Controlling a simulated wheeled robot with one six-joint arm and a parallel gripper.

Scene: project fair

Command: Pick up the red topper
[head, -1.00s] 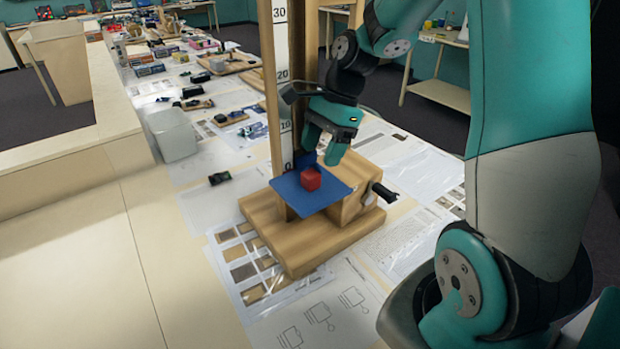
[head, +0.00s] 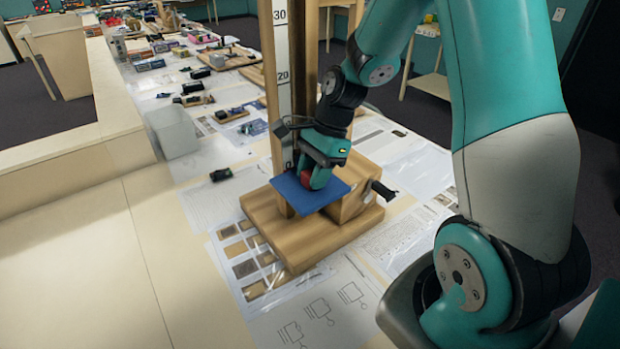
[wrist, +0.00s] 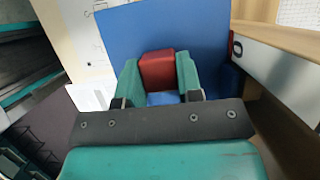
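The red topper (head: 306,174) is a small red block on the blue plate (head: 318,203) of a wooden stand. It also shows in the wrist view (wrist: 158,70), between the two teal fingers of my gripper (wrist: 159,78). In the head view my gripper (head: 313,176) is down at the plate and its near finger covers much of the topper. The fingers flank the topper closely, with no clear gap on either side. I cannot tell whether they press on it. The topper shows no clear lift from the plate.
An upright post with a number scale (head: 283,85) stands close behind the plate. The stand's wooden base (head: 300,245) has a dark crank handle (head: 383,191) at its right. Printed sheets cover the table around.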

